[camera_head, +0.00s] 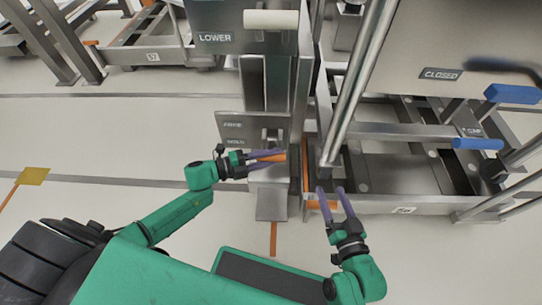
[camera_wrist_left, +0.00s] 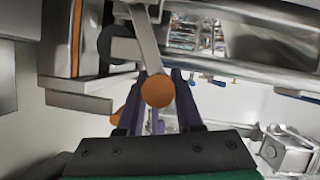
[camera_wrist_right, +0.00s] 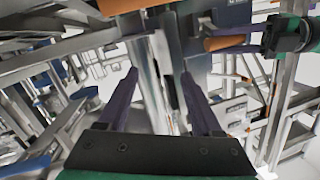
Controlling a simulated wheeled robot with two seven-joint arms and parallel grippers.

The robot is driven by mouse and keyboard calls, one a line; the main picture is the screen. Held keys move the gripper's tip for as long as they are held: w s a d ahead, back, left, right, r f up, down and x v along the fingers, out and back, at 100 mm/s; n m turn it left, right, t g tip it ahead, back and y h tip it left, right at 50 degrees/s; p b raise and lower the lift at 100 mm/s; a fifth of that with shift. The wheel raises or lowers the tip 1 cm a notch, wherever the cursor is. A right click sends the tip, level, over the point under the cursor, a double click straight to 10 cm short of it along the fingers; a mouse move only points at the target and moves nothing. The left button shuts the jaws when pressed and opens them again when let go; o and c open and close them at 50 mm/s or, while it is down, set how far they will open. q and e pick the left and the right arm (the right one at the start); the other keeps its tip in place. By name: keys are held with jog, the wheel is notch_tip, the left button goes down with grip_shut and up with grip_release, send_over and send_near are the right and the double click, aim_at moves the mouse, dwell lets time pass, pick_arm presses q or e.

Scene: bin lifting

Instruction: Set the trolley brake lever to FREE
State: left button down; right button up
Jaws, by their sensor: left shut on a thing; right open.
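The brake lever has an orange knob (camera_head: 270,158) in the head view, just below a grey plate (camera_head: 233,128) with two small labels, the upper seeming to read FREE. In the left wrist view the round orange knob (camera_wrist_left: 157,91) ends a flat metal bar. My left gripper (camera_head: 281,155) is shut on the lever, its purple fingers on either side of the knob. The right wrist view also shows the orange knob (camera_wrist_right: 223,42) at those fingers. My right gripper (camera_head: 330,190) is open and empty, beside the trolley frame (camera_head: 375,205). The lever's pivot is partly hidden.
A panel marked LOWER (camera_head: 215,38) with a pale handle (camera_head: 270,19) stands above the lever. A slanted steel tube (camera_head: 360,85) rises near my right gripper. Blue handles (camera_head: 478,143) and a bin marked CLOSED (camera_head: 440,74) are at right. Open floor lies left.

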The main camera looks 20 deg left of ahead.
pick_arm(q)
jog(key=shift+w+a+r+p, duration=0.1)
jog(key=shift+w+r+p, duration=0.1)
jog(key=shift+r+p, duration=0.15)
pick_arm(e)
jog(key=s+f+g, duration=0.2)
jog(key=s+f, duration=0.4)
jog(key=f, duration=0.1)
jog(key=shift+a+g, duration=0.15)
jog(key=shift+g, duration=0.25)
pick_arm(q)
jog(key=c, duration=0.6)
grip_release()
pick_arm(e)
jog(key=shift+r, duration=0.1)
pick_arm(q)
jog(key=p+v, duration=0.3)
jog(key=v, duration=1.1)
jog(key=shift+s+a, duration=0.15)
jog(key=shift+s, duration=0.1)
pick_arm(e)
jog(key=shift+g, duration=0.4)
notch_tip(320, 180, up, 4)
jog(key=shift+w+r, duration=0.1)
